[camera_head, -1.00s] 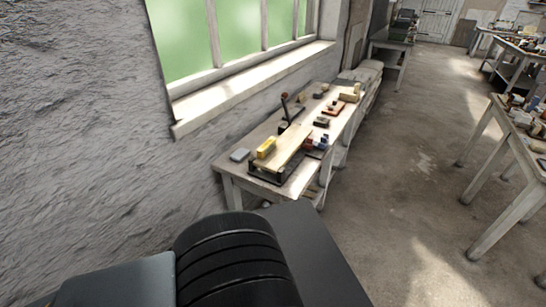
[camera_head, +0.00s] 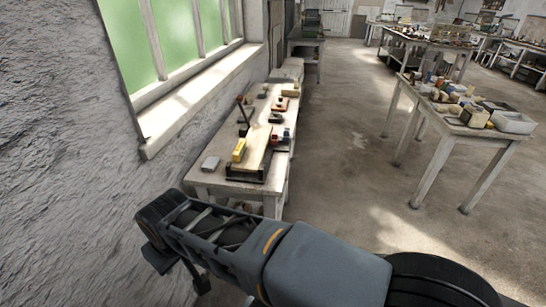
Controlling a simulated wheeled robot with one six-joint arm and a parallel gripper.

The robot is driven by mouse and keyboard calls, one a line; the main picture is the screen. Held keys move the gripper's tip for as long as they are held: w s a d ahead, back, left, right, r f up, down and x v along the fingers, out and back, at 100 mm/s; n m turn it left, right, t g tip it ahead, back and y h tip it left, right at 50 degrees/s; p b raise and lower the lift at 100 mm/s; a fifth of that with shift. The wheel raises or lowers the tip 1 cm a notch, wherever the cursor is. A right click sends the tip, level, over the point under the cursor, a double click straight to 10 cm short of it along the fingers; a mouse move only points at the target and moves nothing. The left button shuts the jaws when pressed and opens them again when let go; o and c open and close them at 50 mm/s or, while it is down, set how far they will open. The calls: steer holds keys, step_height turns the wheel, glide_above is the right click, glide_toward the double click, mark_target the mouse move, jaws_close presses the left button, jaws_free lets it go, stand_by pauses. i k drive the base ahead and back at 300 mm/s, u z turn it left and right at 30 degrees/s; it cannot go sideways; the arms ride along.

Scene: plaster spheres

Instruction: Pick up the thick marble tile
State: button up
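A small flat grey-white block (camera_head: 210,163) lies on the near left corner of the bench under the window. It may be the marble tile, but it is too small to tell its material or thickness. My arm crosses the lower part of the view, well in front of the bench. I cannot make out my gripper's fingers, and nothing of mine touches the block.
The bench (camera_head: 228,189) also bears a yellow block (camera_head: 239,150), a pale board (camera_head: 257,148), a dark upright lever and several small blocks. The wall and window close the left side. A second table (camera_head: 440,165) with many items stands right. Open floor lies between.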

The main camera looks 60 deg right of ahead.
mark_target(210, 164)
steer(key=z, duration=1.05)
steer(key=i, duration=1)
